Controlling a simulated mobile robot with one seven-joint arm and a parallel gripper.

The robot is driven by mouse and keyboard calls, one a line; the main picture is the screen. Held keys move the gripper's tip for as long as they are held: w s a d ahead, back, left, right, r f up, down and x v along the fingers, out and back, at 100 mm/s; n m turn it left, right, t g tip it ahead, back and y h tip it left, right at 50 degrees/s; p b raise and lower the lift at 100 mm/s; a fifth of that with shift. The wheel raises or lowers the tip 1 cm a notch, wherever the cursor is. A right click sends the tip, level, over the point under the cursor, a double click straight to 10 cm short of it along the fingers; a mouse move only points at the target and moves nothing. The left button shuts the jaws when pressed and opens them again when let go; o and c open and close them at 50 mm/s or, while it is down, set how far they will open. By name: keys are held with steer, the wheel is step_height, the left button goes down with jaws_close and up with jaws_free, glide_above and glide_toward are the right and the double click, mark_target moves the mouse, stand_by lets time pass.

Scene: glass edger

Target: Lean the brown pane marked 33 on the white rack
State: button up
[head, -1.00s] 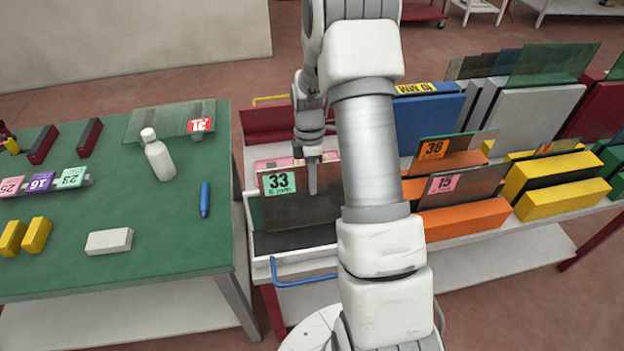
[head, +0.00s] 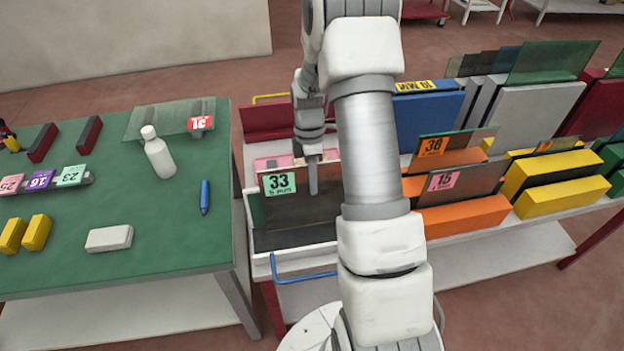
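The brown pane marked 33 (head: 312,211) stands upright in the white tray-like rack (head: 265,268) at the middle of the picture, with a mint-green 33 label at its upper left. My gripper (head: 312,185) points down at the pane's top edge, one finger showing in front of the pane. The other finger is hidden, and I cannot tell whether the fingers press on the glass. My arm hides the pane's right end. Behind the pane a pink label shows on a further piece (head: 278,162).
On the left, a green table (head: 160,236) holds a white bottle (head: 158,153), blue marker (head: 205,197), white block (head: 109,239) and a pane with a red label (head: 150,118). On the right, orange (head: 465,217) and yellow (head: 560,200) racks hold panes. A blue handle (head: 303,278) sticks out in front.

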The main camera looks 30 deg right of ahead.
steer(key=shift+w, duration=0.3)
steer(key=shift+d+r, duration=0.1)
steer(key=shift+r, duration=0.05)
steer(key=a+p+v, duration=0.1)
steer(key=v, duration=1.6)
steer(key=shift+d, duration=0.3)
steer(key=shift+s, duration=0.1)
steer(key=s+a+r+m+t+h, duration=0.1)
steer(key=s+a+r+m+t, duration=0.2)
steer(key=s+a+r+m, duration=0.35)
steer(key=s+a+r+m+t, duration=0.2)
steer(key=s+a+r+m, duration=0.25)
steer(key=s+r, duration=0.35)
steer(key=s+a+f+m+t, duration=0.2)
steer(key=s+m, duration=0.1)
steer(key=s, duration=0.5)
steer(key=shift+s+a+f+m+t, duration=0.15)
steer(key=shift+a+f+m+t, duration=0.15)
steer(key=shift+a+m+t, duration=0.1)
